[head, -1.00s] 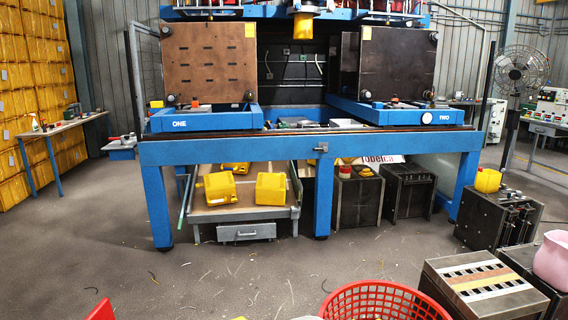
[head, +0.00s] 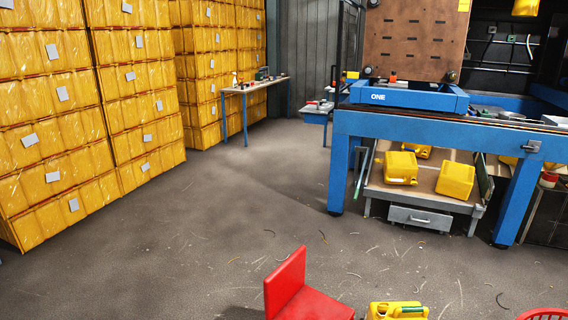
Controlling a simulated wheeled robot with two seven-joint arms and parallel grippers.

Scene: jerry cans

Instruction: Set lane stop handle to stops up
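I cannot pick out a lane stop handle for certain. A small grey metal fitting (head: 531,146) sits on the front beam of the blue machine frame (head: 420,127), at the right of the head view; its setting is too small to tell. The blue carriage marked ONE (head: 410,98) rests on top of the frame, with a brown slotted plate (head: 415,40) upright behind it. The carriage marked TWO is out of view. Neither of my grippers is in view.
Yellow stacks (head: 95,110) line the left wall. A side table (head: 252,86) stands at the back. A red chair (head: 300,290), a yellow can (head: 397,311) and a red basket (head: 545,314) are near. Open floor (head: 200,235), with scattered trimmings, lies between.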

